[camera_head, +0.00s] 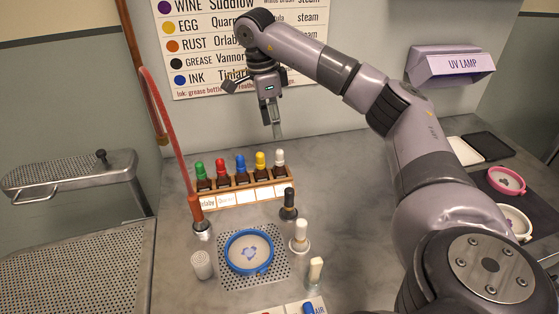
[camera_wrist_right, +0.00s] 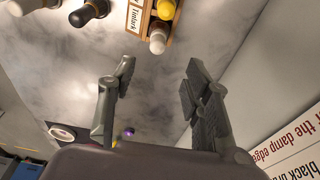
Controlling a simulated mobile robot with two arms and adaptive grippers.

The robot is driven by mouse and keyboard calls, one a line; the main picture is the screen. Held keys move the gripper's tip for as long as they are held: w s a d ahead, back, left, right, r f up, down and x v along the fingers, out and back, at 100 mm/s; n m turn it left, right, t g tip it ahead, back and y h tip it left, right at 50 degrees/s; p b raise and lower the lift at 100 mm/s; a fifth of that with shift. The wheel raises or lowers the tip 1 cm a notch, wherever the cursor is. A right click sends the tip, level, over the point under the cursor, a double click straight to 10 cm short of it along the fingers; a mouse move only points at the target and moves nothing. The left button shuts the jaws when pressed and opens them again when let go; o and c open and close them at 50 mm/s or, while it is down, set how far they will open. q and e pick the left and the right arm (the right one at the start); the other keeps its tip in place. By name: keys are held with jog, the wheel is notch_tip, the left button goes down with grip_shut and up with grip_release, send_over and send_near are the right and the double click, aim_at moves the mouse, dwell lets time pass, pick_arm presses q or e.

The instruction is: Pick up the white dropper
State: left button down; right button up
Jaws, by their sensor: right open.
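A wooden rack (camera_head: 238,194) holds a row of brown dropper bottles with coloured bulbs. The white dropper (camera_head: 280,159) sits at its right end, next to the yellow one (camera_head: 260,161). In the right wrist view the white dropper (camera_wrist_right: 157,40) shows beyond the fingertips, roughly midway between them. My right gripper (camera_head: 274,127) hangs fingers down above and behind the right end of the rack. Its two fingers (camera_wrist_right: 158,72) are spread apart with nothing between them. My left gripper is not in view.
A black-capped bottle (camera_head: 288,204) and a white-capped bottle (camera_head: 300,237) stand in front of the rack's right end. A blue hoop (camera_head: 229,254) lies on a perforated plate. A red tube (camera_head: 167,122) rises at the left. A lettered wall chart (camera_head: 203,55) hangs behind my gripper.

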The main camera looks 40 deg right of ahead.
aim_at(279, 150)
jog(key=f, duration=0.4)
jog(key=shift+s+d+f, duration=0.2)
jog(key=shift+d+f, duration=0.1)
jog(key=shift+f, duration=0.05)
jog(key=shift+s+d+f+p, duration=0.15)
jog(key=shift+f+p, duration=0.25)
jog(key=shift+f, duration=0.95)
jog(key=shift+s+d+f+p, duration=0.15)
jog(key=shift+f+p, duration=0.25)
jog(key=shift+f, duration=0.9)
jog(key=shift+a, duration=0.1)
jog(key=shift+c, duration=0.4)
jog(key=c, duration=0.8)
